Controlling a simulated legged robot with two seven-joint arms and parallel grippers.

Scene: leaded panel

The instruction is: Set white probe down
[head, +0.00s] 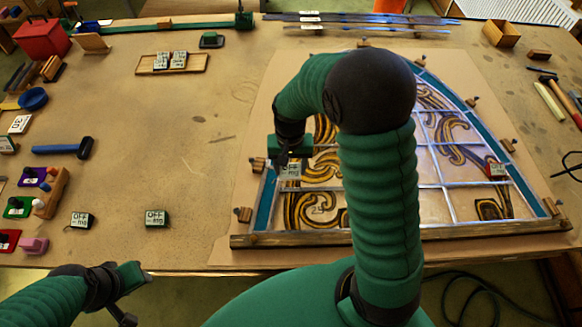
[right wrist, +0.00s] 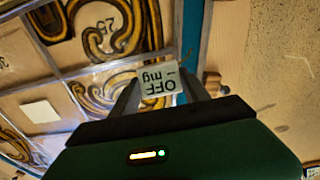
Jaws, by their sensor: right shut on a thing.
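The white probe, a small block with a pale face reading "OFF mg" (right wrist: 157,80), is between the fingers of my right gripper (right wrist: 160,88). In the head view the probe (head: 290,171) shows just below my right gripper (head: 288,155), at the left edge of the leaded panel (head: 430,190). I cannot tell whether it touches the panel. My right arm hides the middle of the panel. My left gripper (head: 132,278) is low at the left, off the table's front edge, apart from everything; its jaws are unclear.
Two dark OFF blocks (head: 157,218) stand on the table left of the panel. A wooden tray (head: 203,64) holds more blocks. A blank pale square (right wrist: 40,113) lies on the panel. Mid-left table is clear.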

